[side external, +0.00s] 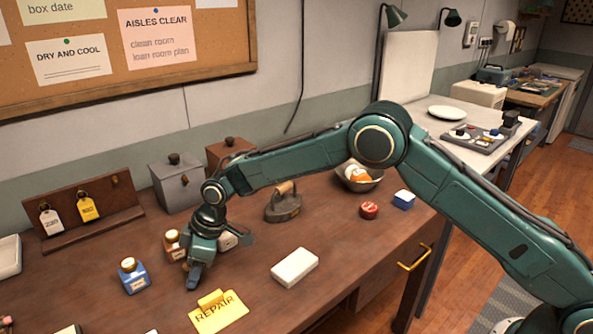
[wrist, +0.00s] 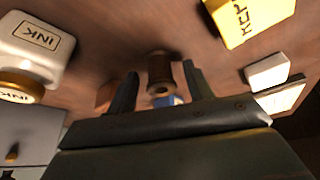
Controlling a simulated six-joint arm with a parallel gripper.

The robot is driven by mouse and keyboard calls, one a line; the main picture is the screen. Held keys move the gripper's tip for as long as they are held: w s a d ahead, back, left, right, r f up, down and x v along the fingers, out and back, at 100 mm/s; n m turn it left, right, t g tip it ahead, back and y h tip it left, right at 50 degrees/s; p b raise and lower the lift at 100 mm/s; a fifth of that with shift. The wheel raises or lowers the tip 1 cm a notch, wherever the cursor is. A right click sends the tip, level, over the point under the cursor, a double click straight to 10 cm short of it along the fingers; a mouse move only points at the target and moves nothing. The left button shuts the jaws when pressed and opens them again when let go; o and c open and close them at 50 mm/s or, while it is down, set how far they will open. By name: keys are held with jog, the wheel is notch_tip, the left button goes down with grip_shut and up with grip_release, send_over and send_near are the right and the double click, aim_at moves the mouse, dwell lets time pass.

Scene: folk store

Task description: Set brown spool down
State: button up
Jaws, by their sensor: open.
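The brown spool (wrist: 160,70) stands on the wooden table, between the two fingers of my gripper (wrist: 160,78) in the wrist view. My gripper is open, with a gap visible between each finger and the spool. In the side view my gripper (side external: 194,280) is low over the table, left of the yellow REPAIR sign (side external: 218,313). The spool cannot be made out in the side view, where my gripper seems to hide it.
A blue ink bottle (side external: 134,279) stands left of my gripper; other ink bottles (side external: 172,246) stand just behind it. A white box (side external: 295,267) lies to the right. A flat iron (side external: 284,205) and grey canister (side external: 177,187) stand farther back. The table front right is clear.

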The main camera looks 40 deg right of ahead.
jog(key=v, duration=1.2)
dwell(0.4)
jog(key=shift+r, duration=0.1)
jog(key=s+d+r+m+t+h, duration=0.2)
jog(key=s+d+r+m, duration=0.4)
jog(key=s+d+r, duration=1.05)
jog(key=s+d+f+m, duration=0.1)
jog(key=s+d+m, duration=0.1)
jog(key=s, duration=0.5)
jog(key=s+d+f+m+t+h, duration=0.1)
jog(key=s+d+m, duration=0.1)
jog(key=s+d, duration=0.3)
jog(key=s+d+f+m, duration=0.2)
jog(key=s+d, duration=0.2)
jog(key=s, duration=0.5)
jog(key=shift+h, duration=0.4)
